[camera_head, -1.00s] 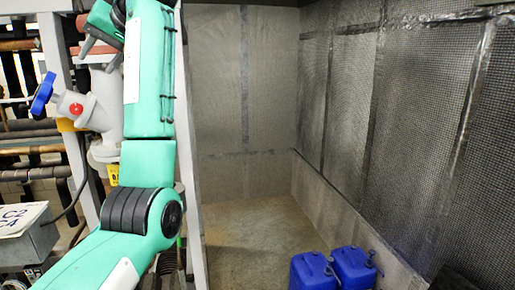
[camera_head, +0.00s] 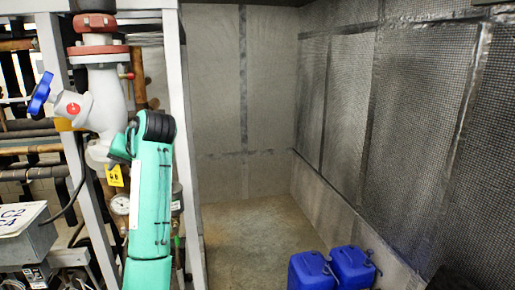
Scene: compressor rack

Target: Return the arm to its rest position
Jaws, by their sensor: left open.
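My left arm (camera_head: 150,205) is teal and rises from the bottom edge at the left of the head view. It ends at a dark wrist joint with a small teal part on its left side. My left gripper (camera_head: 121,147) is there, small and mostly hidden, beside the lower body of the white valve (camera_head: 104,105). It is open, and I see nothing held in it. I cannot tell whether it touches the valve. My right gripper is not in view.
The valve has a blue handle (camera_head: 40,95) and red flanges above. A gauge (camera_head: 120,204) and a yellow tag (camera_head: 114,176) are close to my arm. A grey box (camera_head: 28,238) is lower left.

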